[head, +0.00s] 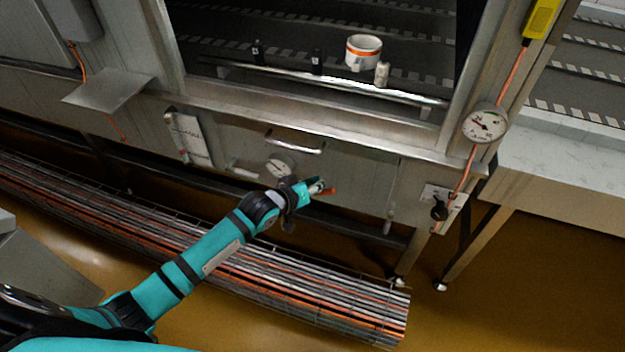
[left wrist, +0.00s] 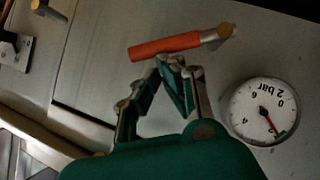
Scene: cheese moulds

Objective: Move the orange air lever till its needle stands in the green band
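The orange air lever (left wrist: 165,46) lies nearly level in the left wrist view, with its metal pivot end at the right. It also shows small in the head view (head: 328,191), at the tip of my left gripper (head: 313,187). In the left wrist view my left gripper (left wrist: 168,64) has its fingertips together at the lever's lower edge; whether they touch it I cannot tell. The round white gauge (left wrist: 258,112) appears upside down there. Its red-tipped needle points down right, at or right beside the small green band (left wrist: 280,135). My right gripper is out of view.
A second gauge (head: 485,124) hangs on the right post, with a black valve knob (head: 439,209) below. A handle (head: 295,145) sits on the panel above the left gripper. A white cup (head: 363,50) stands inside the window.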

